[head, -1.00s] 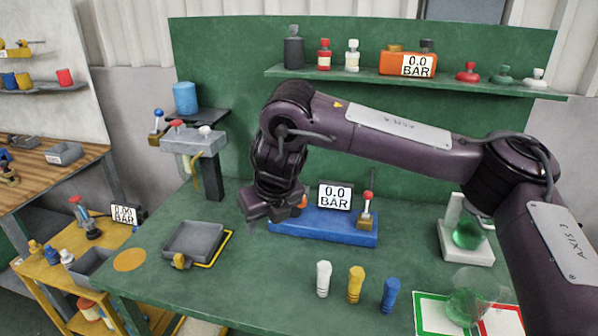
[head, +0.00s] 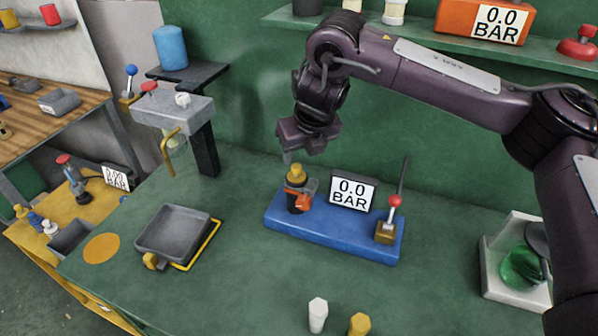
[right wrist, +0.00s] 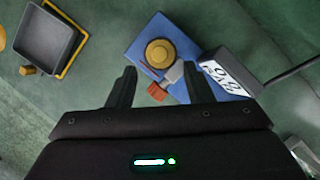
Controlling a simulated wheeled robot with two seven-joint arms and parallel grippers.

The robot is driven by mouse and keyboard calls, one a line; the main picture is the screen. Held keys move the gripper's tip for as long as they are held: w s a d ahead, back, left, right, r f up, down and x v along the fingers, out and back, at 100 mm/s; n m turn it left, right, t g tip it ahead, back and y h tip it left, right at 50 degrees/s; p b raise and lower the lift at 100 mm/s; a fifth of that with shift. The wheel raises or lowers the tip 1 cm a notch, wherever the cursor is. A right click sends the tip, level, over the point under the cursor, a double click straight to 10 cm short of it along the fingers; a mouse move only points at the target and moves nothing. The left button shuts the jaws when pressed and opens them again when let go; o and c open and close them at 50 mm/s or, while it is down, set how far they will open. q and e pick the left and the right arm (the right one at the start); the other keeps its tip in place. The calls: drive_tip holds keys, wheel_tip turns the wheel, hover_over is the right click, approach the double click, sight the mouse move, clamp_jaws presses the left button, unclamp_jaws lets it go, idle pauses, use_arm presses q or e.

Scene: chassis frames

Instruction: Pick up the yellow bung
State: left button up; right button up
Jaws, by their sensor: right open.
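A yellow bung (head: 358,324) stands on the green bench at the bottom edge of the head view, partly cut off, beside a white one (head: 317,315). Another yellow stopper-like piece (head: 296,172) tops a dark cylinder in an orange-tipped clamp (head: 299,199) on the blue base (head: 330,237). In the right wrist view this yellow piece shows from above as a round top (right wrist: 160,53). My right gripper (head: 301,152) is open and empty above and just behind it; its fingers (right wrist: 160,72) appear either side of the clamp area, apart from the piece. My left gripper is not in view.
A gauge (head: 352,191) and red-knobbed lever (head: 389,220) stand on the blue base. A grey tray (head: 172,232) lies to the left, below a post-mounted grey fixture (head: 172,112). A flask stand (head: 512,262) is at right. Bench between tray and base is clear.

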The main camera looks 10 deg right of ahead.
sight(297, 166)
drive_tip(key=shift+w+f, duration=0.1)
drive_tip(key=shift+f, duration=0.25)
drive_tip(key=p+x, duration=0.2)
drive_tip(key=x, duration=0.1)
drive_tip(key=shift+w+a+f, duration=0.1)
drive_tip(key=shift+w+f, duration=0.1)
drive_tip(key=shift+f, duration=0.1)
drive_tip(key=shift+w+f, duration=0.25)
drive_tip(key=shift+f, duration=0.25)
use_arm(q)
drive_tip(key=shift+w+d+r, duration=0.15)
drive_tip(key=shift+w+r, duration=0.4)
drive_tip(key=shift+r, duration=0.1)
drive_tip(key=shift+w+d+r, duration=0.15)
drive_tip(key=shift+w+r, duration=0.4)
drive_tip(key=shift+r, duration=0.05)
use_arm(e)
drive_tip(key=c, duration=0.4)
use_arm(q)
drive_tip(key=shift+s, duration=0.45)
use_arm(e)
clamp_jaws()
drive_tip(key=shift+r, duration=0.1)
